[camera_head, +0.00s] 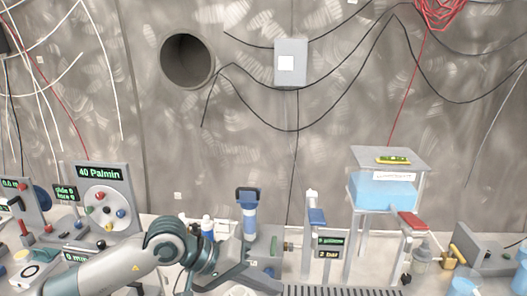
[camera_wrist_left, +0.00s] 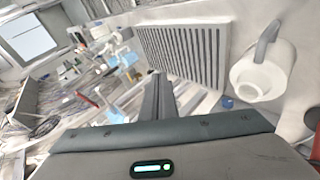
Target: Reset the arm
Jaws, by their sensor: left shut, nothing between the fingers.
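My left arm (camera_head: 120,268) comes in from the lower left of the head view and reaches over the front of the bench. My left gripper (camera_head: 262,280) is low in the middle of that view, shut and empty. In the left wrist view its fingers (camera_wrist_left: 158,92) are together, pointing away over the bench, with nothing between them. My right arm and gripper are not in view.
A panel reading 40 Pa/min (camera_head: 103,197) stands at left. A blue-topped cylinder (camera_head: 249,215) stands behind my gripper. A stand with a blue block (camera_head: 382,191) is at right. A slatted grate (camera_wrist_left: 188,55) and a white mug-like vessel (camera_wrist_left: 263,72) lie beyond my fingers.

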